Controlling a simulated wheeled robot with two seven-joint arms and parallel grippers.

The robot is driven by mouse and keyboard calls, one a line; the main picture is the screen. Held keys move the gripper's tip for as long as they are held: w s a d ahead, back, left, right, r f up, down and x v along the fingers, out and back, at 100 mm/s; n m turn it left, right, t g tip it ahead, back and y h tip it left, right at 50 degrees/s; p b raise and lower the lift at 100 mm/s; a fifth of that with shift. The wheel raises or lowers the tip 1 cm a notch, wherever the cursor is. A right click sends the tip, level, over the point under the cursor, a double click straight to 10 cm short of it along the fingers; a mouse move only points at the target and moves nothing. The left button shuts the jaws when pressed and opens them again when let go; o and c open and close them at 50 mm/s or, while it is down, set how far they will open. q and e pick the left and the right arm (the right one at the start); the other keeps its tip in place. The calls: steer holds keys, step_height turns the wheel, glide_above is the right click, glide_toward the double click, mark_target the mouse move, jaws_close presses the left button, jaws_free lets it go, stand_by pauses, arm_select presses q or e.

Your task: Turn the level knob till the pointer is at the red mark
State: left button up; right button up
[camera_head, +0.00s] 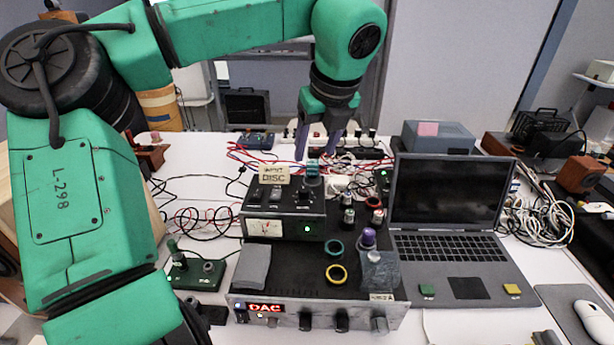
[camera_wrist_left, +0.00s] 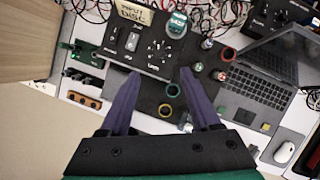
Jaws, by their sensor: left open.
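A black meter box (camera_head: 284,222) stands on a wider amplifier marked "DAC" (camera_head: 320,317). The box has a lit needle meter (camera_head: 264,227) and a green light on its front. On its top a dark knob (camera_head: 303,197) sits at the right; in the left wrist view this knob (camera_wrist_left: 156,48) has white scale ticks around it. I cannot make out its pointer or a red mark. My left gripper (camera_head: 318,148) is open and empty, above and behind the box. Its two purple fingers also show in the left wrist view (camera_wrist_left: 160,76). My right gripper is out of view.
A card reading "DISC" (camera_head: 275,175) stands on the box. A yellow ring (camera_head: 336,274), a teal ring (camera_head: 335,247) and a purple-topped knob (camera_head: 368,238) are on the amplifier. An open laptop (camera_head: 450,247) stands at right, a green-based switch unit (camera_head: 195,272) at left. Cables clutter the back.

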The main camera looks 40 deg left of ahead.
mark_target(304, 189)
arm_select(q)
steer(key=p+x, duration=0.2)
steer(key=x, duration=1.1)
steer(key=shift+s+f, duration=0.15)
steer(key=shift+f, duration=0.1)
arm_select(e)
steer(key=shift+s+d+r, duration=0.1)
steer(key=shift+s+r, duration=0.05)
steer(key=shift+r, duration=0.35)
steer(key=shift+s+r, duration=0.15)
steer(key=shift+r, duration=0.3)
arm_select(q)
steer(key=shift+c, duration=0.9)
jaws_close()
